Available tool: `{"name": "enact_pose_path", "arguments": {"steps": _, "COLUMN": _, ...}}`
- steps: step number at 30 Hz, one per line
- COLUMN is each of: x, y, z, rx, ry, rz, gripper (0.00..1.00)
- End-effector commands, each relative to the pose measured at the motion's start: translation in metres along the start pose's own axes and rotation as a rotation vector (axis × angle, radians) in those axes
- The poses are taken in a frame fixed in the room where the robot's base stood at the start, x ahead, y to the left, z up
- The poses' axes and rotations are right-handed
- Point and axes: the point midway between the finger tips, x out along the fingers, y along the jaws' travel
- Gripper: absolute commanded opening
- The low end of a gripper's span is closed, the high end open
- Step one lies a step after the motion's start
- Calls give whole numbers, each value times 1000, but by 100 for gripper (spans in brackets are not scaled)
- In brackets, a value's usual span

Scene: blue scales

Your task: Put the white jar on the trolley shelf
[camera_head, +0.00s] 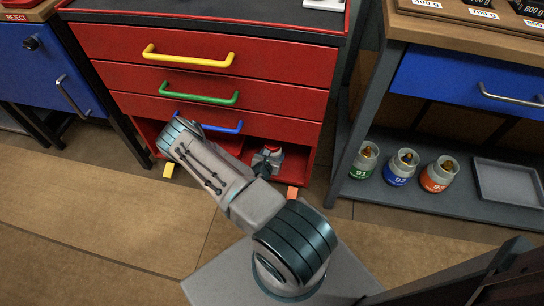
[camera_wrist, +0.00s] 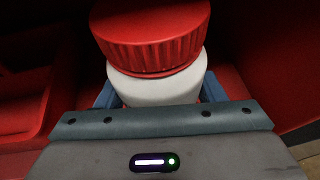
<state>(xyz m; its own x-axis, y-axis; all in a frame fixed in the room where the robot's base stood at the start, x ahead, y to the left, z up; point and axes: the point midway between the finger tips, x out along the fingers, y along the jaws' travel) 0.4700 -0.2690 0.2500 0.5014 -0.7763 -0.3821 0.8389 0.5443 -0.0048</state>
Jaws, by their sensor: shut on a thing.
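The white jar (camera_wrist: 160,88) has a ribbed red lid (camera_wrist: 152,38) and looks upright in the wrist view. My gripper (camera_wrist: 158,92) is shut on its white body, with one blue finger on each side. The lower part of the jar is hidden behind the gripper. In the head view my gripper (camera_head: 266,160) is small, at the open bottom shelf (camera_head: 300,158) of the red trolley (camera_head: 240,75), with a bit of red lid showing by it. I cannot tell whether the jar touches the shelf.
A red bin-like shape (camera_wrist: 22,100) lies left of the jar in the wrist view. Yellow, green and blue handles mark the trolley drawers above the shelf. A grey rack at right holds jars 91 (camera_head: 364,161), 92 (camera_head: 402,167), 93 (camera_head: 439,174) and a grey tray (camera_head: 508,183).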

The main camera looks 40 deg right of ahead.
Motion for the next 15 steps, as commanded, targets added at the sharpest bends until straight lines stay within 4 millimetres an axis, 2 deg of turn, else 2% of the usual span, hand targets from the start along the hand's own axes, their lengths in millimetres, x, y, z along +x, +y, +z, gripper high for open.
{"name": "enact_pose_path", "arguments": {"steps": 1, "x": 14, "y": 0, "z": -5, "rx": 2, "ry": -2, "rz": -1, "gripper": 36}}
{"name": "enact_pose_path", "arguments": {"steps": 4, "x": 30, "y": 0, "z": -6, "rx": 1, "ry": -2, "rz": 1, "gripper": 36}}
{"name": "enact_pose_path", "arguments": {"steps": 10, "x": 41, "y": 0, "z": -10, "rx": -1, "ry": 0, "rz": 0, "gripper": 36}}
{"name": "enact_pose_path", "arguments": {"steps": 15, "x": 50, "y": 0, "z": -34, "rx": -2, "ry": 1, "rz": 1, "gripper": 36}}
